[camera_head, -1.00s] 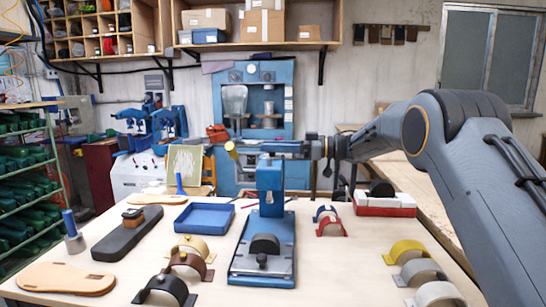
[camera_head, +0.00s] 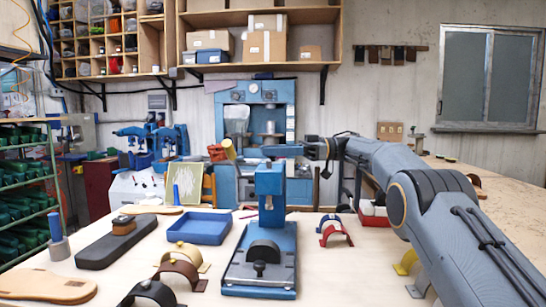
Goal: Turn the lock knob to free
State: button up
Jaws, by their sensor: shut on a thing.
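A blue bench press (camera_head: 270,187) stands on the table, with a blue head piece (camera_head: 282,151) above its column and a yellow grip (camera_head: 229,149) to the left of the head. My gripper (camera_head: 307,149) reaches in from the right at the height of the head, touching or very close to its right end. It is shut on a small part there, by its place the lock knob; my jaws hide this part, and its angle cannot be told. A black half-round form (camera_head: 263,251) sits on the press base.
A blue tray (camera_head: 201,228) and a dark block (camera_head: 115,246) lie left of the press. Several curved straps stand on both sides. A wooden table (camera_head: 200,290) carries them. A blue cabinet machine (camera_head: 290,100) stands behind.

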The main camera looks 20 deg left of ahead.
jog(key=shift+r, duration=0.15)
dwell(0.4)
jog(key=o, duration=1)
jog(key=shift+a, duration=0.1)
jog(key=shift+o, duration=0.2)
